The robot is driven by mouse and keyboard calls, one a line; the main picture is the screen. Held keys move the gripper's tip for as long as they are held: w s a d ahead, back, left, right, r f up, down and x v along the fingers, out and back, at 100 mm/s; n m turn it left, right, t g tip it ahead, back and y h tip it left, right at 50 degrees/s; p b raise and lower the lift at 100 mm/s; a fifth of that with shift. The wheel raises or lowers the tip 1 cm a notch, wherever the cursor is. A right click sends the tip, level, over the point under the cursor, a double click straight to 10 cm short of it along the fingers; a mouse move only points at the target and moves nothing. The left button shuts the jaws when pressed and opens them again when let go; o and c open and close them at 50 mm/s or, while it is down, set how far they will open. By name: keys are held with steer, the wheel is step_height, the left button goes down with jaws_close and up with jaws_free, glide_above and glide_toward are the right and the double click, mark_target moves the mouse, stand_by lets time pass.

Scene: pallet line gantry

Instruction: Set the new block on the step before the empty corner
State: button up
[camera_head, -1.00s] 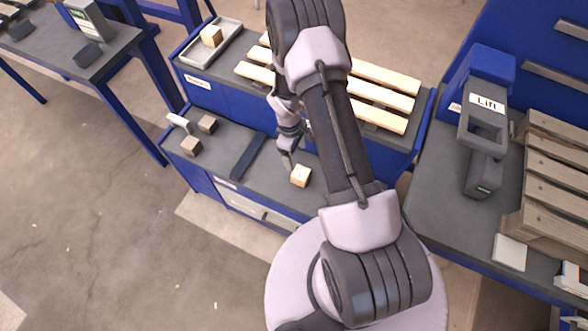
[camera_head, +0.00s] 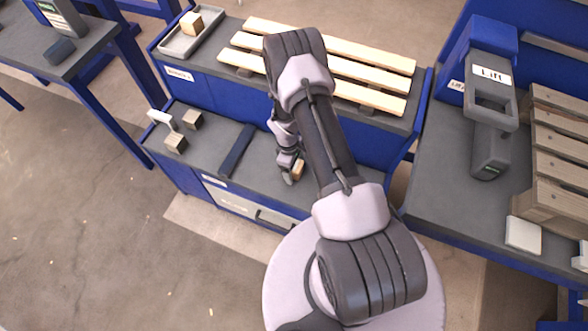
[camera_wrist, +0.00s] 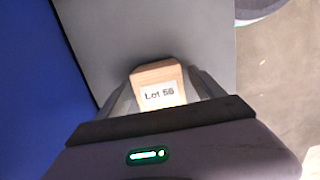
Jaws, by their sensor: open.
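A light wooden block (camera_head: 298,171) stands on the grey lower step (camera_head: 220,153) in front of the slatted pallet (camera_head: 325,62). In the wrist view, the block (camera_wrist: 158,85) carries a label reading "Lot 56". My gripper (camera_head: 291,172) is down at this block. In the wrist view, my gripper's fingers (camera_wrist: 163,97) are open on either side of it; whether they touch it I cannot tell. Another light block (camera_head: 190,22) lies in a grey tray (camera_head: 172,46) at the upper left. My arm hides part of the pallet, including some of its underside.
A dark flat bar (camera_head: 238,150) lies mid-step. A grey tool marked "Lift" (camera_head: 490,110) and a weathered pallet (camera_head: 560,150) occupy the right bench.

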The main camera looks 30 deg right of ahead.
steer(key=c, duration=1.7)
steer(key=shift+o, duration=0.2)
step_height(320, 180, up, 10)
steer(key=p, duration=0.4)
steer(key=shift+r, duration=0.1)
steer(key=a+r+m, duration=0.3)
steer(key=a+r, duration=0.3)
steer(key=r, duration=0.7)
steer(key=s+a+r+m, duration=0.1)
steer(key=a+r+m, duration=0.3)
steer(key=r, duration=0.8)
steer(key=shift+a+r+m+y, duration=0.3)
steer(key=shift+a+r+y, duration=0.1)
steer(key=shift+a, duration=0.45)
